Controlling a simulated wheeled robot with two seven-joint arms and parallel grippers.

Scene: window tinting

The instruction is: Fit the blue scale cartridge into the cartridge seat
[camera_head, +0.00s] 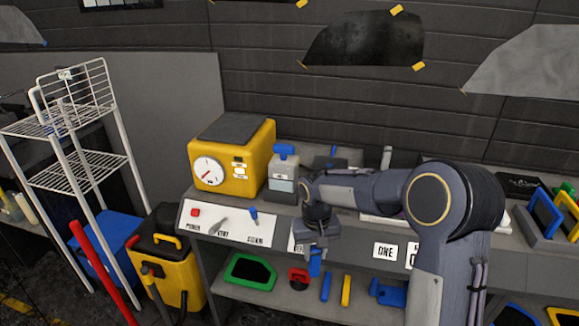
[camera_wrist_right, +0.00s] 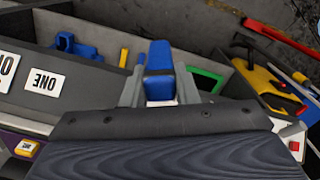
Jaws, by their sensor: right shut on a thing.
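My right gripper (camera_head: 315,248) hangs in front of the bench's front edge, fingers down. It is shut on a blue block (camera_head: 315,265), which I take to be the blue scale cartridge. In the right wrist view the blue block (camera_wrist_right: 158,68) sits between the two grey fingers of the gripper (camera_wrist_right: 160,92), with a white part at its base. A yellow scale (camera_head: 230,155) with a round dial stands on the bench, left of the gripper. Beside it is a grey block with a blue handle (camera_head: 284,175). I cannot tell where the cartridge seat is. My left gripper is not in view.
The lower shelf (camera_head: 225,290) holds a green frame (camera_head: 250,270), a red item (camera_head: 298,278), and blue and yellow pieces. A yellow bin (camera_head: 170,265), a red pole (camera_head: 100,265) and a white wire rack (camera_head: 80,150) stand at the left.

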